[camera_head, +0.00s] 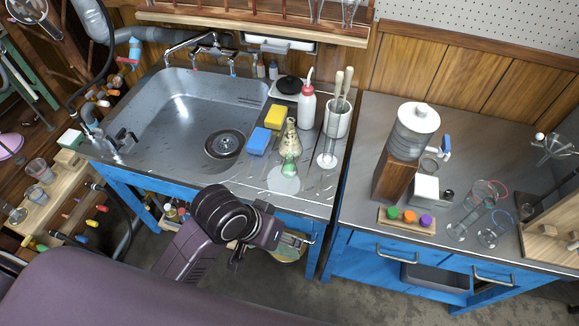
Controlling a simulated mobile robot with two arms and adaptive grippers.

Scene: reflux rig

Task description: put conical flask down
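A clear, tapered glass vessel (290,138), which looks like a conical flask, is on the steel drainboard (314,192) right of the sink. Green shows just below it, with a clear round glass shape (284,183) in front. Their outlines overlap, so I cannot tell where one ends. My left arm reaches in from the lower left. Its gripper (294,240) is near the front edge of the drainboard, apart from the tapered vessel in the picture. A yellowish rounded thing (290,250) shows behind or below the gripper; I cannot tell whether it is held. My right gripper is not in view.
A yellow sponge (275,115), a blue sponge (258,141), a white wash bottle (306,107) and a beaker with brushes (338,118) crowd the drainboard. The sink (190,112) is left. Glassware (480,210) stands on the right bench; its front left is bare.

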